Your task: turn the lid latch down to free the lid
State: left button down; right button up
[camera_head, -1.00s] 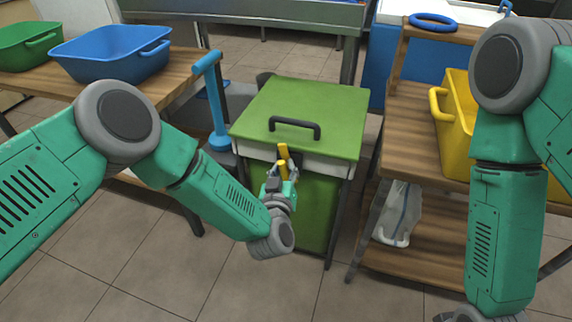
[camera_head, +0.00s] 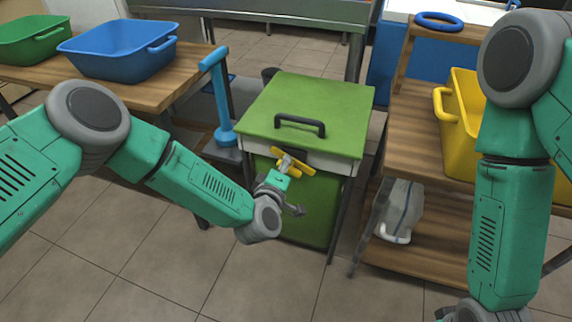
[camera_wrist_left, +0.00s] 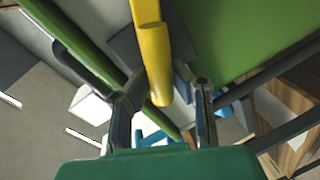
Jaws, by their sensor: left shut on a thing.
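The green press box (camera_head: 285,215) stands in the middle with its green lid (camera_head: 310,100) closed flat on top. The lid has a black handle (camera_head: 300,122). The yellow lid latch (camera_head: 300,168) is on the front face just under the lid edge and lies tilted toward level. My left gripper (camera_head: 284,166) is at the latch and shut on it. In the left wrist view the latch (camera_wrist_left: 152,50) runs between the two fingers of the left gripper (camera_wrist_left: 160,100). My right arm hangs at the right, and its gripper is out of the picture.
A blue lever (camera_head: 220,95) stands left of the press. A wooden table (camera_head: 165,90) at left holds a blue tub (camera_head: 115,52) and a green tub (camera_head: 30,42). A wooden shelf (camera_head: 410,130) at right holds a yellow crate (camera_head: 460,130). Floor in front is clear.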

pick_arm(q)
jog(key=shift+s+a+f+n+g+h+b, duration=0.1)
jog(key=shift+a+f+n+g+h+b, duration=0.2)
jog(key=shift+n, duration=0.45)
jog(key=shift+s+d+f+n+g+h+b, duration=0.1)
jog(key=shift+f+n+h+b, duration=0.15)
jog(key=shift+f+n, duration=0.4)
jog(key=shift+s+d+r, duration=0.1)
jog(key=shift+d+r, duration=0.1)
jog(key=c, duration=1.4)
grip_release()
jog(key=shift+d+r, duration=0.1)
jog(key=shift+r, duration=0.15)
jog(key=v, duration=1.1)
jog(key=shift+s, duration=0.35)
jog(key=shift+a, duration=0.25)
